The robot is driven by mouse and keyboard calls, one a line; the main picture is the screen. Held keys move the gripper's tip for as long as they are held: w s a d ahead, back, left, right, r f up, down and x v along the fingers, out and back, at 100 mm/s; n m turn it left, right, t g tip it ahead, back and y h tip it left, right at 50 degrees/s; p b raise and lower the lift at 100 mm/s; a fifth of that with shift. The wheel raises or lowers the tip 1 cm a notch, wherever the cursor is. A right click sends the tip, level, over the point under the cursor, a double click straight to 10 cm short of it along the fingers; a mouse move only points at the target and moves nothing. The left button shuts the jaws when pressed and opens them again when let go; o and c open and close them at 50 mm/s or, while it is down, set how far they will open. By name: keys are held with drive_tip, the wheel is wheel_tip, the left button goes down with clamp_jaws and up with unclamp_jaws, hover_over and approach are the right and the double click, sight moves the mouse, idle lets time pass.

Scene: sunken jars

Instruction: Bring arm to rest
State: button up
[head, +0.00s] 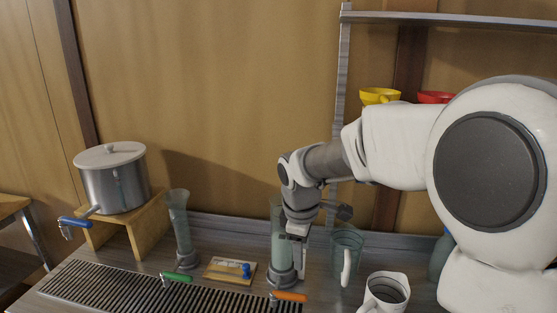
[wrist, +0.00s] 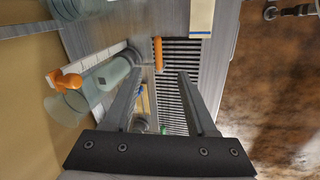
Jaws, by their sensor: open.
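My arm reaches in from the right in the head view, bent, with my gripper (head: 299,262) pointing down over the counter (head: 222,252). My gripper is in front of a tall glass cylinder (head: 278,240) with a grey base and partly hides it. In the wrist view my gripper (wrist: 160,74) is open, its two dark fingers spread with nothing held between them. An orange handle (wrist: 158,54) and a slatted drain grate (wrist: 174,90) show beyond the fingertips. I cannot tell whether a finger touches the cylinder.
A metal pot (head: 112,182) stands on a wooden stand (head: 143,228) at left. Another glass cylinder (head: 181,230), a clear mug (head: 345,258) and a white mug (head: 384,292) stand near the arm. A shelf (head: 450,18) is above at right, with yellow (head: 380,96) and red (head: 436,97) cups below.

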drive_tip(key=s+d+r+m+t, duration=0.1)
drive_tip(key=s+d+r+m, duration=0.1)
drive_tip(key=s+m, duration=0.2)
drive_tip(key=s+d+r+m+t, duration=0.1)
drive_tip(key=s+d+r+m, duration=0.2)
drive_tip(key=s, duration=0.8)
drive_tip(key=s+d+r+m+t, duration=0.1)
drive_tip(key=s+d+r+m, duration=0.1)
drive_tip(key=s+m, duration=0.5)
drive_tip(key=shift+s+d+r+y, duration=0.15)
drive_tip(key=shift+s+d+y, duration=0.25)
drive_tip(key=shift+s+d, duration=0.35)
